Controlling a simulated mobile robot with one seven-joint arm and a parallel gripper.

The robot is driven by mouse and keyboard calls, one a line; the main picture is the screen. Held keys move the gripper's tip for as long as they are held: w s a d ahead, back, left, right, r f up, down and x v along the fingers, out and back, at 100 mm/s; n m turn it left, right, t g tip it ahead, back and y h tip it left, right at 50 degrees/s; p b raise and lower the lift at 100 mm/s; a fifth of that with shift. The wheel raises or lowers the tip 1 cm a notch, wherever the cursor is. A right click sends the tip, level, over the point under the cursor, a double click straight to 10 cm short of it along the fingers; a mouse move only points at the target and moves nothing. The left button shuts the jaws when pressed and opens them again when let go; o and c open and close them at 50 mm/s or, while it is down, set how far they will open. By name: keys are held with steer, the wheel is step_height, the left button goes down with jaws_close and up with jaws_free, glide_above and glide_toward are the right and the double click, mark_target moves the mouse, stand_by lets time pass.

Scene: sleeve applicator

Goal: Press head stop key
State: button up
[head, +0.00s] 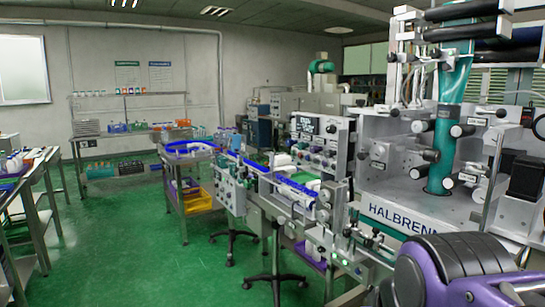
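A large grey and silver sleeve machine (400,207) lettered "HALBREN…" fills the right side, with a teal sleeve column (445,135) at its middle. A control panel (318,150) with a dark display and several knobs and buttons stands left of it. Small buttons, one lit green (344,262), sit on the lower front near the conveyor's end. I cannot tell which of these is the head stop key; the controls are too small to read. My purple and dark arm covers the bottom right corner and part of the machine. My gripper is not in view.
A conveyor (285,185) with blue rails runs back left from the machine to a round feed table (188,148). A yellow bin (198,199) sits below it. Steel benches (52,162) stand at the left. Green floor (125,235) between them is clear.

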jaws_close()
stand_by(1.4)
